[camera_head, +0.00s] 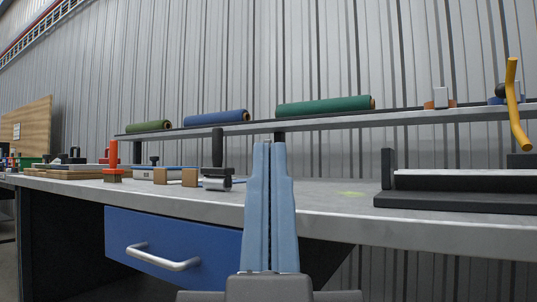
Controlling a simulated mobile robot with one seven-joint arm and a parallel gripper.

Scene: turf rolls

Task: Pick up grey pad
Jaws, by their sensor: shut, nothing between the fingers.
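My gripper (269,146) stands upright in the middle of the view, its two long light-blue fingers shut together with nothing between them. It is in front of the grey workbench (320,205), and its fingertips show just below the upper shelf. I cannot tell for sure which thing is the grey pad. A small light-grey block (441,97) stands by an orange piece on the shelf at the right, but its shape is too small to make out.
Green and blue rolls (325,106) lie on the shelf (400,120). A black-handled roller (217,160), an orange-handled tool (112,160) and wooden blocks stand on the bench's left. A dark frame (455,200) is at right. The blue drawer (175,240) is shut. Bench space right of my fingers is clear.

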